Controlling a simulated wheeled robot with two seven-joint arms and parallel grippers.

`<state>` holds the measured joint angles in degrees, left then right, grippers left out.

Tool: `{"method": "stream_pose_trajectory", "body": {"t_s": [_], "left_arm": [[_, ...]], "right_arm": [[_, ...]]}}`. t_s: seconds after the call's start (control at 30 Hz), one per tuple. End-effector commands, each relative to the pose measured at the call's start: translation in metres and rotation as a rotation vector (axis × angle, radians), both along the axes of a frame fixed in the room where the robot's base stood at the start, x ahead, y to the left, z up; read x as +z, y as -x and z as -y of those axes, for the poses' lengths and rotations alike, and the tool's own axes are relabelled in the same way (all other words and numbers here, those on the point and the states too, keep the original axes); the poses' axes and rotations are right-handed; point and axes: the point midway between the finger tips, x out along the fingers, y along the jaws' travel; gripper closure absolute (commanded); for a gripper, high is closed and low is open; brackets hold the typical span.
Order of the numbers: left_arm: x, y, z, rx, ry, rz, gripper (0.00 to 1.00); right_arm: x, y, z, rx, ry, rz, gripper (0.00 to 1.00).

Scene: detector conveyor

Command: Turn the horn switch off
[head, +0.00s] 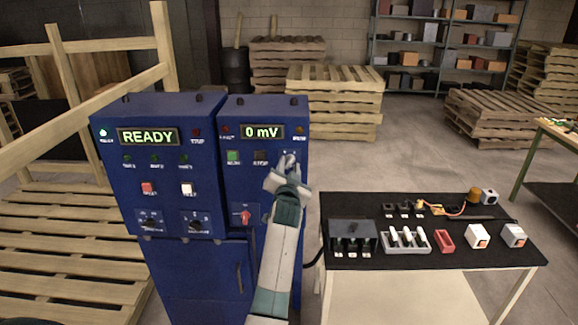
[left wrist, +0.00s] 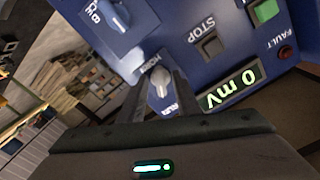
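The horn switch is a small pale knob (left wrist: 160,82) on a blue panel, with a label reading HORN beside it in the left wrist view. In the head view it sits at the upper right of the right-hand blue cabinet (head: 235,182), largely covered by my gripper. My left gripper (head: 287,168) is at that panel. In the left wrist view its two dark fingers (left wrist: 159,88) stand on either side of the knob, apart, with gaps showing. Whether a fingertip touches the knob is unclear. My right gripper is in neither view.
The cabinet also has a 0 mV display (head: 262,132), a green button (head: 233,157), a STOP button (left wrist: 211,46) and a red switch (head: 245,214). A READY cabinet (head: 160,180) adjoins it. A black-topped table (head: 400,258) with small parts stands at the right.

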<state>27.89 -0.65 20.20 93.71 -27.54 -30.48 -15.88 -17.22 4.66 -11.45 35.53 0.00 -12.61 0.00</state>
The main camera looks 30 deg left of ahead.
Motion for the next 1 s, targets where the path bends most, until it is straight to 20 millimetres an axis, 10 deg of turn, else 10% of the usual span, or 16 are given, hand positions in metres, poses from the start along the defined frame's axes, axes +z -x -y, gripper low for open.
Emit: {"method": "stream_pose_trajectory", "body": {"t_s": [0.17, 0.3, 1.0], "left_arm": [[0.0, 0.0, 0.0, 0.0, 0.0, 0.0, 0.7], [0.0, 0.0, 0.0, 0.0, 0.0, 0.0, 1.0], [-0.002, 0.0, 0.001, 0.0, 0.134, 0.082, 1.0]], "right_arm": [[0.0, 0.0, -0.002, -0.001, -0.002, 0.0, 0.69], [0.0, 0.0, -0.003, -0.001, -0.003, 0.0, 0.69], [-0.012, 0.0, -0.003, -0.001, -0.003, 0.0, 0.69]]}}
